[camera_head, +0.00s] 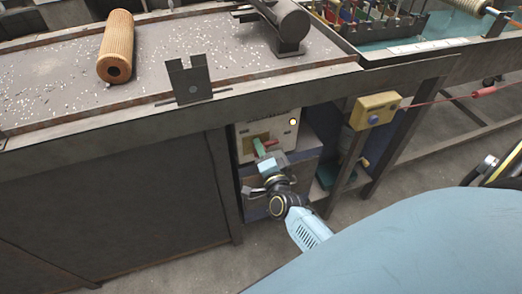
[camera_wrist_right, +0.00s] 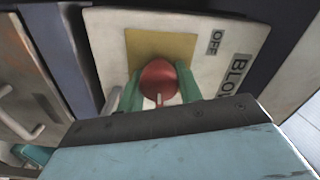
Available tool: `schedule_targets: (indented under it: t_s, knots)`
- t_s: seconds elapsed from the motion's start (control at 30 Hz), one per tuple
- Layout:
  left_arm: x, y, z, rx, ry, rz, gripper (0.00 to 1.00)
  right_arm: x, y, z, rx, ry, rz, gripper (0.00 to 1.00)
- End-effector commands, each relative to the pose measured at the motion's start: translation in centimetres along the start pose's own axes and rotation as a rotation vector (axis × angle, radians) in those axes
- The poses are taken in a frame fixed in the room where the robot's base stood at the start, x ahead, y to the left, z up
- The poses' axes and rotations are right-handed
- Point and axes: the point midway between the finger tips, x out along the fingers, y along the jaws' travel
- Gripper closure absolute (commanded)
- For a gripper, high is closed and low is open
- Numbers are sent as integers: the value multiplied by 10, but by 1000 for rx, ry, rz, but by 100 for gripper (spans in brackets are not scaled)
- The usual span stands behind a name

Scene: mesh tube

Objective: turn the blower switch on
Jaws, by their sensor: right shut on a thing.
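The blower switch is a round red knob (camera_wrist_right: 158,80) on a yellow plate (camera_wrist_right: 158,46). The plate is on a cream control box (camera_wrist_right: 225,45) marked "OFF" and "BLO…", the rest cut off by the view. A pale mark on the knob points toward the bottom of the right wrist view. My right gripper (camera_wrist_right: 158,92) has its green fingers on either side of the knob, shut on it. In the head view my right gripper (camera_head: 265,147) reaches the front of the control box (camera_head: 285,133) under the bench. My left gripper is not in view.
A small round lamp (camera_head: 293,122) on the box looks pale and bright. A yellow box with a blue button (camera_head: 375,108) is mounted to the right. The bench edge (camera_head: 290,88) runs just above; a brown mesh tube (camera_head: 116,45) lies on the bench.

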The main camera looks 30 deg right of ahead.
Motion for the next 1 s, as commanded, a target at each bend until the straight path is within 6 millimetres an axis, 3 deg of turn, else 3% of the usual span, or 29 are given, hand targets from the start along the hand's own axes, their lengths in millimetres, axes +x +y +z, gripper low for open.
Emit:
schedule_targets:
  t_s: [0.73, 0.77, 0.9, 1.0]
  knots:
    - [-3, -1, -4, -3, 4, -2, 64, 0, 1, 0, 92, 0, 2, 87]
    - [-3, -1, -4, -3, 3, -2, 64, 0, 1, 0, 92, 0, 2, 63]
    - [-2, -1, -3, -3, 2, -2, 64, 0, 1, 0, 91, 0, 1, 45]
    - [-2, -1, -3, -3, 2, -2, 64, 0, 1, 0, 91, 0, 1, 43]
